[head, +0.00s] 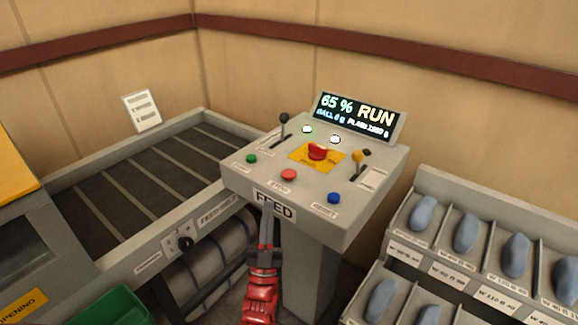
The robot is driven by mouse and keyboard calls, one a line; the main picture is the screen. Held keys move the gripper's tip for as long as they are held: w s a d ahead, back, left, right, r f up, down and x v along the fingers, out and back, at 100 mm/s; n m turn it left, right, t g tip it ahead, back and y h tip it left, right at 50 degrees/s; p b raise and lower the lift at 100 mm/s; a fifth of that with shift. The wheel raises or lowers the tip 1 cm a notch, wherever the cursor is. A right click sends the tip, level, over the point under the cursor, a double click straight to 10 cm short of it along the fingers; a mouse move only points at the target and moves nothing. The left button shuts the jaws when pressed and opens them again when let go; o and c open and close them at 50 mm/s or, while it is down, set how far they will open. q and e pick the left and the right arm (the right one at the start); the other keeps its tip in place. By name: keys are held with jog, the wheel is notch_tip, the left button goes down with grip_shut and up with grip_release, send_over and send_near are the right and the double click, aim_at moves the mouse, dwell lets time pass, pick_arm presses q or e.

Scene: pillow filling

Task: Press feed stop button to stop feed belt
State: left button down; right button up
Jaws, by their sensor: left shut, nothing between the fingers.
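A grey control console (325,216) stands in the middle of the head view. On its sloped top are a green button (252,158), a red button (289,174) and a blue button (334,198) along the front. A larger red knob (317,151) sits on a yellow plate behind them. The small labels are too blurred to read for sure; a front sign says FEED. The display (358,117) reads 65 % RUN. My left gripper (268,222) is shut and empty, in front of the console's front face, below the red button. My right gripper is not in view.
A dark slatted belt (140,190) in a grey frame lies left of the console. Racks of blue-grey pillow-like items (467,232) stand at the right. A green bin (110,306) is at the bottom left. Two levers, black (284,120) and orange (358,158), rise from the console top.

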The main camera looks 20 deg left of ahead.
pick_arm(q)
jog(key=w+a+r+g+p, duration=0.1)
jog(key=w+g, duration=0.1)
jog(key=w, duration=0.3)
jog(key=w+a+r+m+g+p, duration=0.1)
jog(key=w+a+g, duration=0.1)
jog(key=w, duration=0.3)
jog(key=w+a+r+g+p, duration=0.1)
jog(key=w+a+g, duration=0.1)
jog(key=w, duration=0.4)
jog(key=shift+r+m+h, duration=0.2)
jog(key=shift+m+h, duration=0.2)
jog(key=w+g, duration=0.1)
jog(key=w+r+m+g+h+p, duration=0.1)
jog(key=w, duration=0.1)
jog(key=w+m+g+h+p, duration=0.1)
jog(key=w, duration=0.1)
jog(key=shift+a+r, duration=0.2)
jog(key=shift+r, duration=0.15)
jog(key=s+d+r+m+g+h+p, duration=0.3)
jog(key=d+r+m+g+h+p, duration=0.1)
jog(key=m+g, duration=0.4)
notch_tip(320, 180, up, 2)
jog(key=shift+s+r+m+g+h+p, duration=0.1)
jog(key=shift+s+m+g+h+p, duration=0.2)
jog(key=shift+g+h, duration=0.3)
